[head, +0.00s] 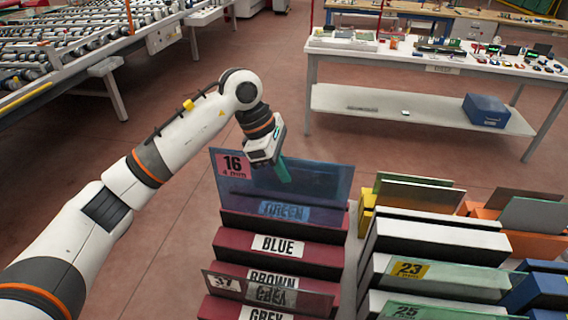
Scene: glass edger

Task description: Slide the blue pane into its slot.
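The blue pane (320,185) is a see-through sheet with a pink "16, 4 mm" tag at its upper left. It stands upright in the dark red rack (232,229), in front of the GREEN label, which shows through it. The BLUE label (278,245) is on the step just nearer to me. The pane's lower edge is hard to make out, so I cannot tell how deep it sits. My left gripper (282,169) points down at the pane's top edge, its teal finger overlapping the glass. Whether it grips the pane is unclear. My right gripper is not in view.
A brownish pane (310,302) stands lower in the same rack. A white and green rack (440,238) with more panes is close on the right. A white bench (420,60) with a blue box (486,110) stands behind. A roller table (60,50) is at upper left. Floor left of the rack is clear.

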